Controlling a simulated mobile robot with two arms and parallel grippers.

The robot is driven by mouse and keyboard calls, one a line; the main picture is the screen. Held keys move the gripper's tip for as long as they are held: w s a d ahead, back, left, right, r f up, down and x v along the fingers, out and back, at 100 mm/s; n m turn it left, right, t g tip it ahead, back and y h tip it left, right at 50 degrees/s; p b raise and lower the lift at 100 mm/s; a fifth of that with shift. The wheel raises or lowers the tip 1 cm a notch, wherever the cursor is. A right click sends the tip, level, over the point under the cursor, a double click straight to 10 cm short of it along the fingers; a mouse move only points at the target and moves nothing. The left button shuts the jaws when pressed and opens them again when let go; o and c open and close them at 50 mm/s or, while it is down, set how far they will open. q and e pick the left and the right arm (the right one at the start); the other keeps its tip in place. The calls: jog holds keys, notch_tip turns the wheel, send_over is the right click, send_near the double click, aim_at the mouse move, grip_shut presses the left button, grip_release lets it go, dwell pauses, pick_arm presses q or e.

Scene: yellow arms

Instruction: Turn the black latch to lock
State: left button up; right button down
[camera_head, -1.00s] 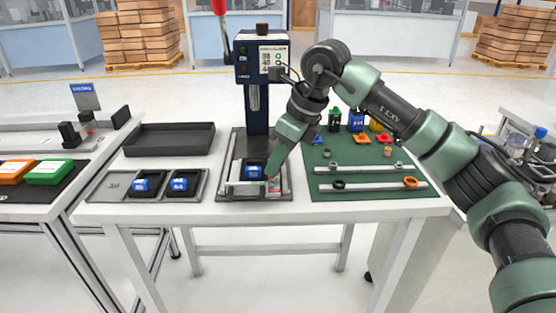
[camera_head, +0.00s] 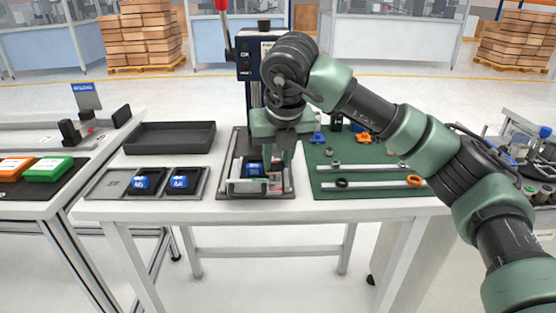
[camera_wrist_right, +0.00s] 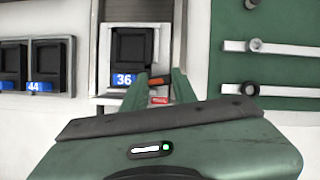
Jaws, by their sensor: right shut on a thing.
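The fixture (camera_head: 226,188) under the press holds a black block with a blue label (camera_head: 254,168). In the right wrist view the block (camera_wrist_right: 131,46) shows with its label "36". My right gripper (camera_wrist_right: 158,80) points down at the fixture's right side, beside the block. Its fingers close around a small dark piece with an orange-red mark, which seems to be the black latch (camera_wrist_right: 160,79). The fingers hide most of it, so its exact angle is unclear. The right gripper also shows in the head view (camera_head: 282,158). My left gripper is not in view.
The navy press (camera_head: 253,92) with a red lever (camera_head: 226,38) stands behind the fixture. A grey tray (camera_head: 112,184) with two blue-labelled blocks lies left. An empty black tray (camera_head: 170,137) is behind it. A green mat (camera_head: 335,182) with rails and small parts lies right.

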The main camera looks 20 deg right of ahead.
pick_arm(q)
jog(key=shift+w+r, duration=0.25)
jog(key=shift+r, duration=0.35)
pick_arm(e)
jog(key=shift+a+m+h, duration=0.1)
jog(key=shift+m+h, duration=0.3)
jog(key=shift+m, duration=0.7)
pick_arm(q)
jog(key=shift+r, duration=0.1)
pick_arm(e)
jog(key=c, duration=1.1)
grip_release()
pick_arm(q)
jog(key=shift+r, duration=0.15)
pick_arm(e)
jog(key=shift+r, duration=0.1)
